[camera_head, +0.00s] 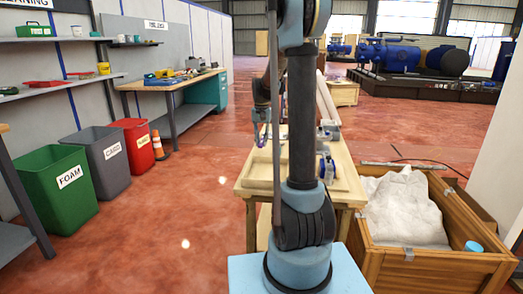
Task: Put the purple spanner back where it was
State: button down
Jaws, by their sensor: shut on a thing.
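My gripper (262,125) shows small, to the left of my upright arm link, pointing down above the far-left part of the wooden table (245,190). It is shut on the purple spanner (261,139), of which only a small purple bit shows at the fingertips. The spanner's full shape and tilt are too small to tell. I cannot tell whether it touches the table. My arm hides the middle of the table.
A blue and white device (325,168) stands on the table's right side. A wooden crate (425,262) with a white sack (403,208) is at right. Green, grey and red bins, an orange cone (158,146) and a workbench (172,84) stand left. Open red floor lies between.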

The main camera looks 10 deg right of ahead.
aim_at(261, 154)
jog(key=shift+f, duration=2.2)
jog(key=c, duration=1.5)
grip_release()
jog(key=shift+o, duration=0.2)
notch_tip(261, 154, up, 12)
jog(key=shift+r, duration=0.1)
